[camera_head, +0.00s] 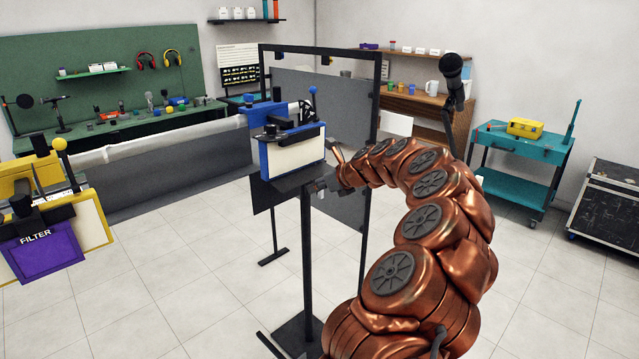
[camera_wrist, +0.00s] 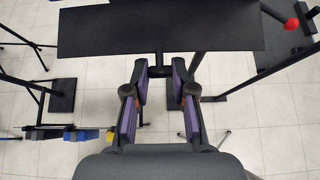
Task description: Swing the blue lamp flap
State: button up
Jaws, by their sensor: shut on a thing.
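The blue lamp unit (camera_head: 264,160) stands on a black post in the head view, with a white panel in a blue frame and a blue knob on top. A flat dark plate (camera_head: 268,195) is at its base. A broad dark plate also fills the upper wrist view (camera_wrist: 100,32), with a short black handle (camera_wrist: 160,71) at its near edge. My gripper (camera_head: 322,187) is at the near right edge below the lamp unit. In the wrist view my gripper (camera_wrist: 160,80) has its purple-padded fingers shut on the handle, one on each side. Which part is the flap, I cannot tell.
A tall black frame (camera_head: 378,110) with a grey panel stands just behind the lamp unit. A yellow unit with a purple FILTER panel (camera_head: 40,252) is at the left. A teal cart (camera_head: 525,140) and black case (camera_head: 612,205) are at the right. Open tiled floor lies between.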

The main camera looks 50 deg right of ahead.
jog(key=shift+f, duration=0.35)
jog(key=shift+w+f, duration=0.55)
jog(key=shift+f, duration=0.35)
jog(key=shift+f+x, duration=0.2)
jog(key=shift+x, duration=0.85)
jog(key=shift+s, duration=0.1)
